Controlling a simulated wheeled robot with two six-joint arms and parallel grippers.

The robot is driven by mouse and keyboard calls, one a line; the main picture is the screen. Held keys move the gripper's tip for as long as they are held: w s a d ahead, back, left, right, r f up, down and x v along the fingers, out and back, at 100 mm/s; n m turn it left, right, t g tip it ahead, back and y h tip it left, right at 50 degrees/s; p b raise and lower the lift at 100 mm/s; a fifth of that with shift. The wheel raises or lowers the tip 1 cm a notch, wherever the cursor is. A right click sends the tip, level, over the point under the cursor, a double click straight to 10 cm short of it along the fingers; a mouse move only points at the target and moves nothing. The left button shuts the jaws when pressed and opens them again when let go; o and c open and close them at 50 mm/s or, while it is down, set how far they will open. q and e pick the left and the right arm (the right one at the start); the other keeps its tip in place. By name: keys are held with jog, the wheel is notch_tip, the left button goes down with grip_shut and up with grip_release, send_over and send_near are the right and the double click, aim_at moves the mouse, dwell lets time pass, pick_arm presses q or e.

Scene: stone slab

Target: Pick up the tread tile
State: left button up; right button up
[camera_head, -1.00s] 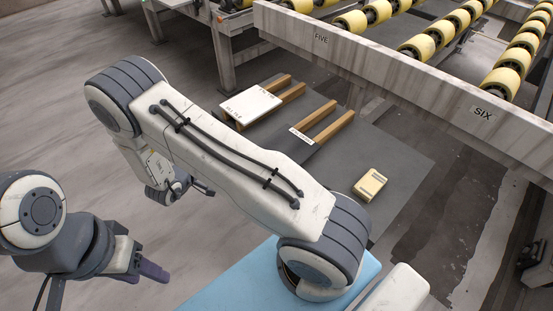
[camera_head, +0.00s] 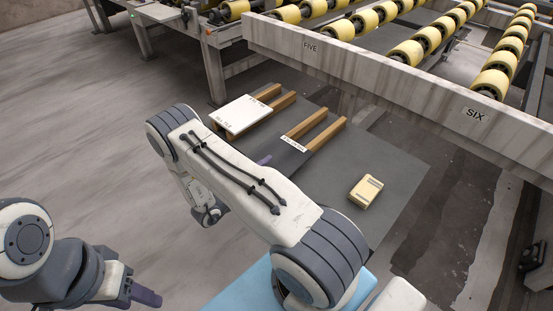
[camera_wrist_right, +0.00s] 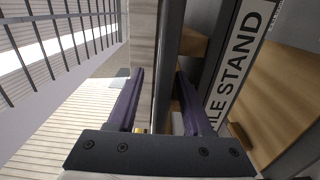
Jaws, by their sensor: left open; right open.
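A white tile (camera_head: 242,115), with lettering too small to read, lies across the wooden bars at the far left of the grey slab. It is the likely tread tile, but I cannot confirm this. My right gripper (camera_wrist_right: 159,76) is open in the right wrist view. In the head view a purple fingertip of it (camera_head: 265,160) shows beside the slab's labelled bars, right of the tile and apart from it; the arm hides the rest. My left gripper (camera_head: 146,298) is open at the lower left, far from the tile.
Two bare wooden bars (camera_head: 326,133) stand right of the tile, with a label reading "...ILE STAND" (camera_wrist_right: 235,65). A cream block (camera_head: 366,190) lies on the slab (camera_head: 400,165) at right. A roller conveyor frame (camera_head: 400,90) runs behind. A light-blue surface (camera_head: 240,287) is in front.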

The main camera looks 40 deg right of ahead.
aim_at(276, 158)
jog(key=shift+w+d, duration=0.1)
jog(key=shift+d, duration=1.4)
grip_shut()
